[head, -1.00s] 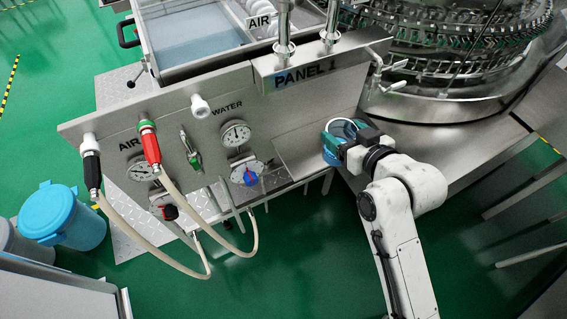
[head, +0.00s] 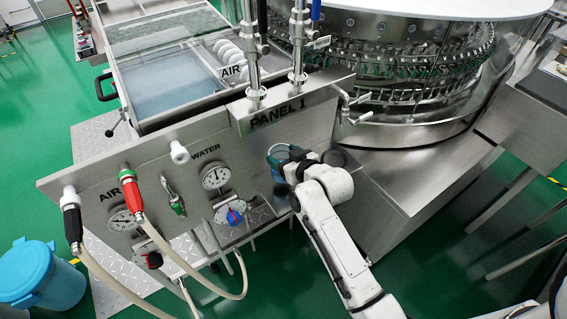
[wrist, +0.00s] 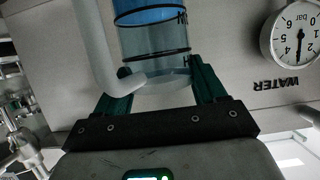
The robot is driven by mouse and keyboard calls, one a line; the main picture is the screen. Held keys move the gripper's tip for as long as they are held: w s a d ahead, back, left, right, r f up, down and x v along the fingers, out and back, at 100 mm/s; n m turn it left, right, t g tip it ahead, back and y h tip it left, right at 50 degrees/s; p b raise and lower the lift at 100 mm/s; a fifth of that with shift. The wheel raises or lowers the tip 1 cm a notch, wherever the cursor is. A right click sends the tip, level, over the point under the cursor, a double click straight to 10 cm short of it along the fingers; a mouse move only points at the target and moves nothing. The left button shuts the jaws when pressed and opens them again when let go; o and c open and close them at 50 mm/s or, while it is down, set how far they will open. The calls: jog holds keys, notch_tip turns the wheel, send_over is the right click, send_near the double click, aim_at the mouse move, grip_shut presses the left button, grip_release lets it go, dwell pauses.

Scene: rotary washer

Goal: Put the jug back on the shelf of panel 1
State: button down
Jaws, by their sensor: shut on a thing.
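The jug (wrist: 155,42) is clear, with dark rings, a pale handle (wrist: 95,45) and blue contents. My gripper (wrist: 163,82) is shut on it, with a green finger on each side near the rim. In the head view, the jug (head: 277,178) is a small blue shape beneath my gripper (head: 279,157), partly covered by my arm. It is close to the right part of panel 1 (head: 250,150), right of the water gauge. The jug looks roughly upright.
The water gauge (head: 216,175) and a blue-knobbed valve (head: 234,216) are left of the jug. Hoses (head: 185,240) hang at the panel's left. Two upright pipes (head: 250,60) rise above it. The rotary washer (head: 390,70) stands behind right. A blue bin (head: 42,277) is at lower left.

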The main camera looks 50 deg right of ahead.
jog(key=shift+w+d+f, duration=0.1)
jog(key=shift+w+f, duration=0.2)
jog(key=shift+f, duration=1.6)
grip_release()
jog(key=shift+f, duration=0.1)
